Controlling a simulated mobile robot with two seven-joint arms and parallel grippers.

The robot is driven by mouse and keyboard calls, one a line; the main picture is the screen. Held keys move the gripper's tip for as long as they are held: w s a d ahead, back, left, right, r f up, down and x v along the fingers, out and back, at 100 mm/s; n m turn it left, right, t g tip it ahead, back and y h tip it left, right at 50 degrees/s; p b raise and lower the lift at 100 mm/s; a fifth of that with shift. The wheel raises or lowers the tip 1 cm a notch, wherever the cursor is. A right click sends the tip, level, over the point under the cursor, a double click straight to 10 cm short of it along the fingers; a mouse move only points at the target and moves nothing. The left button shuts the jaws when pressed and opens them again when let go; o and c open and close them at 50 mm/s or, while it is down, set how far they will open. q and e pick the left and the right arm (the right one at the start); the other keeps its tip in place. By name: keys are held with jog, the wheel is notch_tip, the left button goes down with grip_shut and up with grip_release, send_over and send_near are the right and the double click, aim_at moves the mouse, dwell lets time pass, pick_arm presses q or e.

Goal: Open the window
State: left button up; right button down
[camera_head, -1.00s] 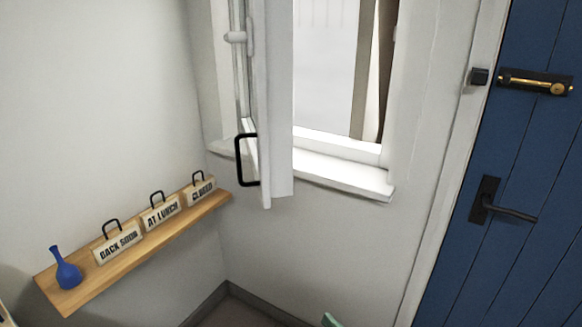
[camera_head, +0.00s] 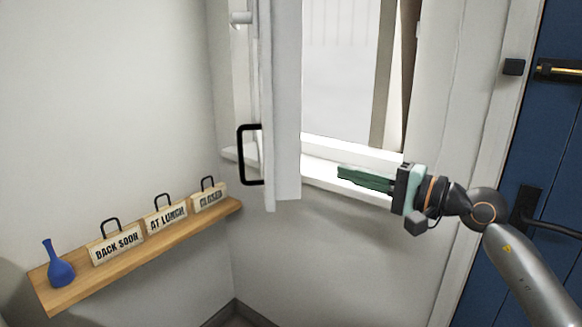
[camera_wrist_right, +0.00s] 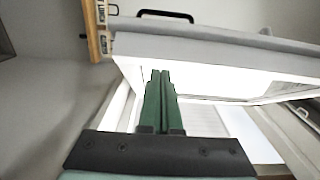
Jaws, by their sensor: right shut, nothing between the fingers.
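The window sash (camera_head: 283,120) is a white panel swung inward on the left side of the window opening, so it stands open. Its black handle (camera_head: 242,155) is on the left face of the sash. In the right wrist view the sash (camera_wrist_right: 210,62) crosses the middle, with the handle (camera_wrist_right: 165,14) at the top. My right gripper (camera_head: 342,173) has green fingers, shut and empty, in front of the sill, to the right of the sash and apart from it in the head view. The fingers also show in the right wrist view (camera_wrist_right: 160,76). My left gripper is not in view.
A wooden shelf (camera_head: 150,250) on the left wall holds a blue vase (camera_head: 60,270) and several signs. The white sill (camera_head: 320,172) runs below the opening. A blue door (camera_head: 555,130) with a black lever handle (camera_head: 525,205) is at the right.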

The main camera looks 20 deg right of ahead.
aim_at(290, 165)
jog(key=p+x, duration=0.1)
jog(key=x, duration=0.3)
jog(key=p+x, duration=0.1)
jog(key=x, duration=0.4)
jog(key=shift+s+r, duration=0.1)
jog(key=shift+r, duration=0.1)
jog(key=a+p, duration=0.1)
jog(key=a, duration=0.1)
jog(key=shift+a+f, duration=0.1)
jog(key=shift+a, duration=0.8)
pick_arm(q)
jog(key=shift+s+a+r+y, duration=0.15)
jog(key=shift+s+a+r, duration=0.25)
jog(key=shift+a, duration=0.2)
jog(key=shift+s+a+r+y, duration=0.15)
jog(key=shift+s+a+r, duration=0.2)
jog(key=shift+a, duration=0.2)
pick_arm(e)
jog(key=shift+w+f, duration=0.1)
jog(key=shift+w, duration=0.15)
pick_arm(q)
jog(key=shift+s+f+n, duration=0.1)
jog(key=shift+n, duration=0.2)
pick_arm(e)
jog(key=shift+a, duration=0.1)
